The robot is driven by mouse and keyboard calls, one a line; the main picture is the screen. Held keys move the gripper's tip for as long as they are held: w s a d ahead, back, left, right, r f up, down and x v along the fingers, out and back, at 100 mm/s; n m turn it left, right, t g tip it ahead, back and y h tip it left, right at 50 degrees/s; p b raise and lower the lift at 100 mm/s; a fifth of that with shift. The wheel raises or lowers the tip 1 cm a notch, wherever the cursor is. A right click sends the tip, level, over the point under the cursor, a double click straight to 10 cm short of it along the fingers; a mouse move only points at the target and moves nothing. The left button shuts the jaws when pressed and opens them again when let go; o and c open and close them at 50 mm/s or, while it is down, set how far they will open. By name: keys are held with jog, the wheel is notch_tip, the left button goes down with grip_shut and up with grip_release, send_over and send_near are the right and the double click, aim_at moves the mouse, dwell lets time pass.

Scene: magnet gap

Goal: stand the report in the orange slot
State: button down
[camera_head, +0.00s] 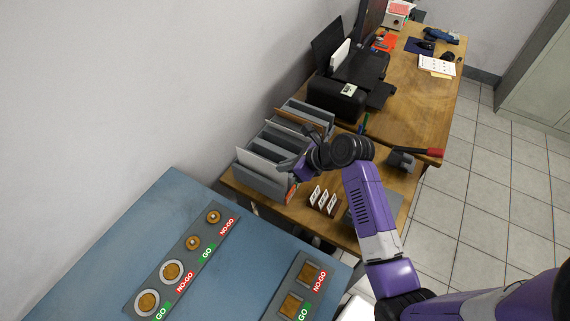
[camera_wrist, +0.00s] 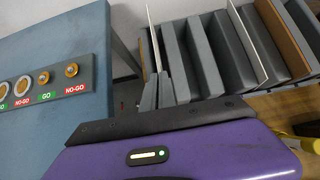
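The report is a thin pale sheet (camera_head: 262,161), upright at the near end of the grey slotted sorter (camera_head: 263,181). In the wrist view the report (camera_wrist: 154,42) shows nearly edge-on between the two grey fingertips of my gripper (camera_wrist: 157,97), which look closed on its near edge. My gripper (camera_head: 295,167) is at the report's right end in the head view. The report stands by the sorter's leftmost dividers in the wrist view; I cannot tell how deep it sits. A small orange label (camera_head: 291,194) shows on the sorter's near front corner, partly hidden by my gripper.
Another white sheet (camera_wrist: 247,42) and a brown board (camera_wrist: 288,38) stand farther along the sorter. Small cards (camera_head: 322,199) stand on the wooden desk. A black printer (camera_head: 345,92) is behind. A blue table (camera_head: 150,225) with GO/NO-GO gauges is at left. A red-handled tool (camera_head: 425,152) lies right.

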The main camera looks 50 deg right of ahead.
jog(key=c, duration=1.6)
grip_release()
jog(key=v, duration=0.7)
jog(key=shift+s+r, duration=0.25)
